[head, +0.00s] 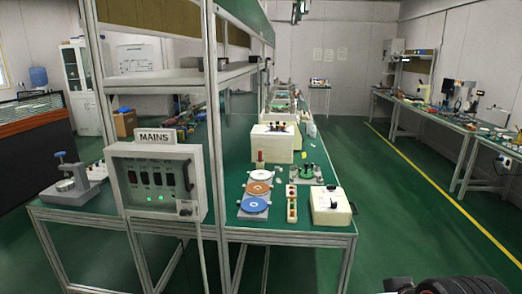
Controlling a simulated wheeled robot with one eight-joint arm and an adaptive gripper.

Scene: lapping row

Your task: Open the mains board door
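The mains board (158,183) is a pale grey box on the front post of the green bench frame, left of centre in the head view. A MAINS sign (154,136) stands on top of it. Its door looks shut, with a dark window showing several switches and green lights. A light grey upright handle (188,175) is on the door's right side. A small dark latch or lock (186,209) is below the handle. My gripper's fingers do not show; only a dark ribbed part, probably of my arm, shows at the bottom right, well apart from the board.
The green bench (285,234) runs back behind the board, bearing coloured discs (257,189) and a cream box (331,205). A metal clamp-like device (69,178) stands left of the board. The green floor (385,215) to the right is clear up to the yellow line.

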